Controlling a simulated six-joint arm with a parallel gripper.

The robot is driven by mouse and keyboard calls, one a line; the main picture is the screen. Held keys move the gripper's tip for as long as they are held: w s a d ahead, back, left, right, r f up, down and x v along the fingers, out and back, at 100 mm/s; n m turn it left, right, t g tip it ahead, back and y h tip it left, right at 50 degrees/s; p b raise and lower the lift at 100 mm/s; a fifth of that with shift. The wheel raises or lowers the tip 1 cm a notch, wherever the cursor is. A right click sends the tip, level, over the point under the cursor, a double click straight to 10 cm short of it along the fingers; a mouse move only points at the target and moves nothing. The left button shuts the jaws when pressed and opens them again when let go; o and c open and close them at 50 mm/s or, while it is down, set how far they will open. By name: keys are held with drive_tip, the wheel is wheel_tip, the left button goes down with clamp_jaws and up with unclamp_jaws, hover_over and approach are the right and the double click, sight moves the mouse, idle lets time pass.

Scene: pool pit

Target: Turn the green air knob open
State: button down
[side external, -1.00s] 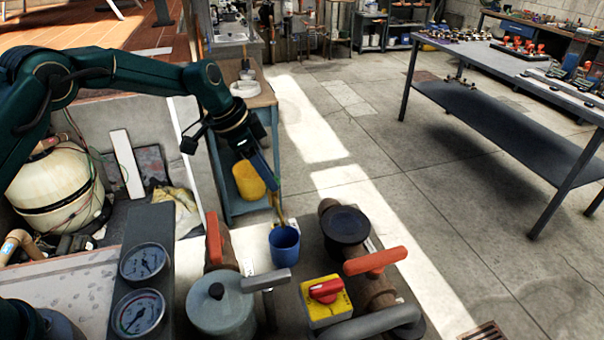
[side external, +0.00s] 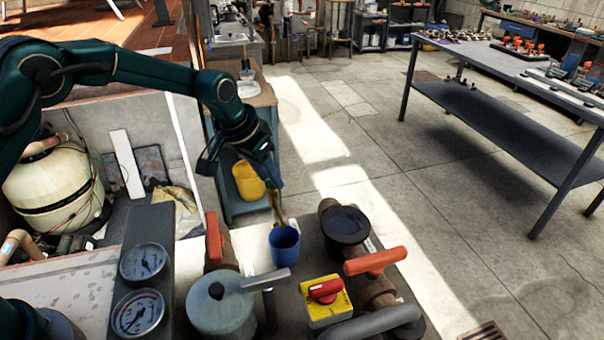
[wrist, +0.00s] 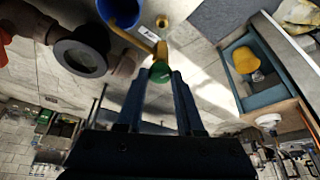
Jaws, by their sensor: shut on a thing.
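The green air knob (wrist: 160,72) shows in the wrist view as a small rounded green piece at the end of a brass-yellow stem (wrist: 134,37). My gripper (wrist: 159,76) has its two fingertips on either side of the knob and is shut on it. In the side view my gripper (side external: 277,188) points down at the top of the yellow stem (side external: 277,208), just above a blue cup (side external: 285,248). The knob itself cannot be made out clearly there. The blue cup also shows at the top of the wrist view (wrist: 120,10).
Close by are a red-orange lever (side external: 213,240), an orange handle (side external: 375,261), a dark round cap (side external: 345,224), a red switch on a yellow box (side external: 325,291) and a grey lidded pot (side external: 220,305). Two gauges (side external: 143,262) stand left. Open floor lies beyond.

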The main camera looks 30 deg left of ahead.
drive_tip(key=n, duration=0.1)
drive_tip(key=n+y, duration=0.1)
drive_tip(key=n, duration=0.1)
drive_tip(key=shift+d+n, duration=0.25)
drive_tip(key=shift+n, duration=0.15)
drive_tip(key=shift+n+y, duration=0.8)
drive_tip(key=shift+n, duration=0.9)
drive_tip(key=shift+g, duration=0.3)
drive_tip(key=c, duration=0.6)
unclamp_jaws()
drive_tip(key=shift+o, duration=0.2)
drive_tip(key=shift+d, duration=0.1)
drive_tip(key=shift+v, duration=2.55)
